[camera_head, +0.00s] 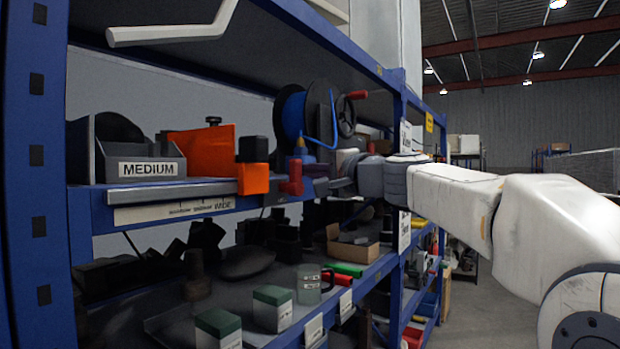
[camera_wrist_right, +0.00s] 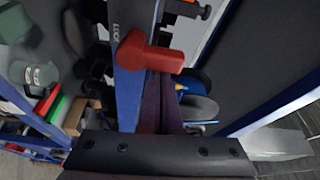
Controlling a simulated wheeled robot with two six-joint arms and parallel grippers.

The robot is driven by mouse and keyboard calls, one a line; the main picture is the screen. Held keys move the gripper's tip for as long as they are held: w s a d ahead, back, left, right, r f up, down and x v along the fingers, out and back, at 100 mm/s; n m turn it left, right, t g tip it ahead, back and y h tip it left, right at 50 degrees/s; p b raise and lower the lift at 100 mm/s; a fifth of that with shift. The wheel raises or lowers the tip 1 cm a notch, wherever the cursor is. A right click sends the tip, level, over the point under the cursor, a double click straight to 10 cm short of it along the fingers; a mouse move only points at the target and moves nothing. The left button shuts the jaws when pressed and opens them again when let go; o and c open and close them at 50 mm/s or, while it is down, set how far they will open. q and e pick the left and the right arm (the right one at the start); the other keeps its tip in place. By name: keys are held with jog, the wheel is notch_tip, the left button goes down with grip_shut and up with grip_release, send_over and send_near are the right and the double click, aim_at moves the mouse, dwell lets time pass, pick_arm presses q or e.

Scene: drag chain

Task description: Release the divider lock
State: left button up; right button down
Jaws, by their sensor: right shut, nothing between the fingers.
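My right gripper (camera_wrist_right: 162,78) is shut and empty. Its fingertips are right by the handle's lower side; I cannot tell whether they touch it. In the head view, the right arm reaches in from the right and the gripper is partly lost among dark parts. An orange wedge-shaped piece (camera_head: 203,150), perhaps the divider, stands left of the handle. My left gripper is not in view.
A grey bin marked MEDIUM (camera_head: 148,169) stands at the left. An orange block (camera_head: 253,179) sits on the rail front. A blue spool (camera_head: 292,115) stands behind the handle. A blue post (camera_head: 396,110) rises beside my right wrist.

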aim_at(295, 180)
jog(key=n+y+b, duration=0.1)
jog(key=n+b, duration=0.2)
jog(key=b, duration=0.2)
jog(key=s+a+n+y+b, duration=0.1)
jog(key=n+b, duration=0.3)
jog(key=b, duration=0.1)
jog(key=s+a+n+y+b, duration=0.1)
jog(key=n+b, duration=0.2)
jog(key=b, duration=0.2)
jog(key=shift+s+f+b, duration=0.2)
jog(key=shift+f+b, duration=0.1)
jog(key=shift+f, duration=0.1)
jog(key=n, duration=0.1)
jog(key=n+y+b, duration=0.1)
jog(key=n+b, duration=0.1)
jog(key=n, duration=0.1)
jog(key=shift+s+a+f+y, duration=0.2)
jog(key=shift+s+y, duration=0.1)
jog(key=shift+y, duration=0.1)
jog(key=n, duration=0.1)
jog(key=n+g+y+b, duration=0.1)
jog(key=n, duration=0.1)
jog(key=shift+s+a, duration=0.15)
jog(key=shift+s, duration=0.1)
jog(key=shift+s+a+f+b, duration=0.15)
jog(key=shift+f+b, duration=0.1)
jog(key=shift+b, duration=0.1)
jog(key=shift+f, duration=0.1)
